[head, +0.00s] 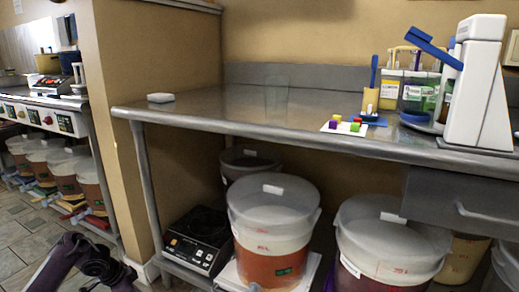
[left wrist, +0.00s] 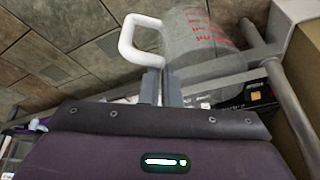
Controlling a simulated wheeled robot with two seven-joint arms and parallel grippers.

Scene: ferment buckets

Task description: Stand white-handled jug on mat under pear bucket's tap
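In the left wrist view a clear jug (left wrist: 205,45) with red measuring marks and a white handle (left wrist: 128,42) is close to my left gripper (left wrist: 162,85). The gripper's grey fingers close on the lower part of the handle; the jug looks tilted in this view. In the head view only part of my left arm shows at the bottom left; gripper and jug are out of frame. Lidded buckets of orange liquid (head: 88,178) stand on a low left shelf, with coloured mats (head: 72,207) in front. I cannot read which is pear. My right gripper is not in view.
Tiled floor (head: 25,235) is open at the left.

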